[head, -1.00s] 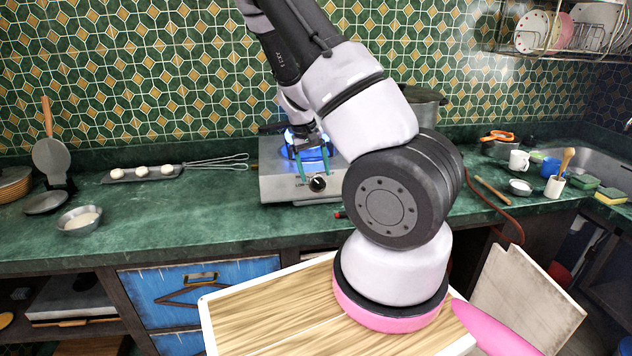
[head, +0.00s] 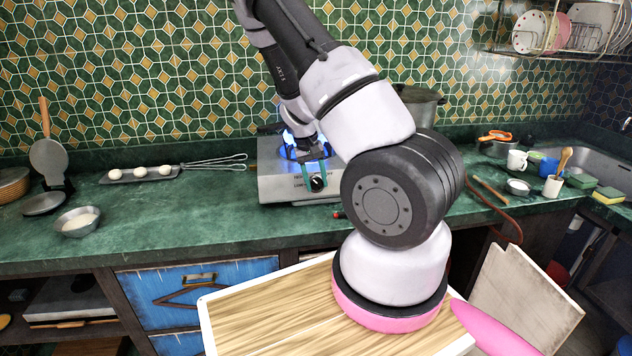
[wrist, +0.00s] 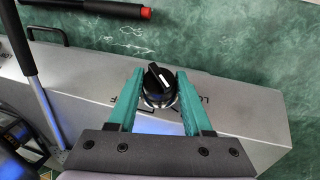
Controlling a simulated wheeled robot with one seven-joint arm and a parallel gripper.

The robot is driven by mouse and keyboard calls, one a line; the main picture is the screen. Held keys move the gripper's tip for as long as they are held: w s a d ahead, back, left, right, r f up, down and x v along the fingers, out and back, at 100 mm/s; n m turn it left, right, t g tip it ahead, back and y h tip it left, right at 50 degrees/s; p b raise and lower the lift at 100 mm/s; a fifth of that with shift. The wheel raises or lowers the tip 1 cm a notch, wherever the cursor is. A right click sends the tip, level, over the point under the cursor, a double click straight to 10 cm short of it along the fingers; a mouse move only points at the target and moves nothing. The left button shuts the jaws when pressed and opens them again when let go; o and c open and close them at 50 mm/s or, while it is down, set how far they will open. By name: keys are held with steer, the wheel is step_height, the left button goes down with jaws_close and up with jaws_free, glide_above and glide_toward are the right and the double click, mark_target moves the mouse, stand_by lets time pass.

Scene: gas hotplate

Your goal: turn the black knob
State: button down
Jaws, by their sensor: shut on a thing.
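The black knob (head: 318,184) is on the front panel of the silver gas hotplate (head: 278,187). In the wrist view the knob (wrist: 158,78) carries a white line on its raised grip and sits on a pale ring. My gripper (head: 315,180) is at the hotplate's front, its teal fingers on either side of the knob. In the wrist view my gripper (wrist: 159,82) is shut on the knob, with one finger at each side. A blue flame (head: 289,137) shows at the burner behind the gripper. My arm hides part of the hotplate's right side.
A metal pot (head: 420,105) stands behind my arm. A whisk (head: 215,162) and a tray of white pieces (head: 140,174) lie to the left. A red-ended black handle (wrist: 110,8) lies in front of the hotplate.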

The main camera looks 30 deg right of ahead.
steer(key=shift+d, duration=0.1)
steer(key=m+y, duration=0.2)
steer(key=y, duration=0.1)
steer(key=shift+d+t, duration=0.3)
steer(key=shift+t, duration=0.1)
steer(key=shift+s+m+t+y, duration=0.1)
steer(key=shift+m+t+y, duration=0.5)
steer(key=shift+y, duration=0.5)
steer(key=shift+s+m+t+y, duration=0.1)
steer(key=shift+m+t+y, duration=0.3)
steer(key=shift+m+y, duration=0.5)
steer(key=shift+y, duration=0.3)
steer(key=shift+c, duration=1.7)
jaws_free()
steer(key=shift+d, duration=0.1)
steer(key=v, duration=1)
steer(key=shift+r, duration=0.35)
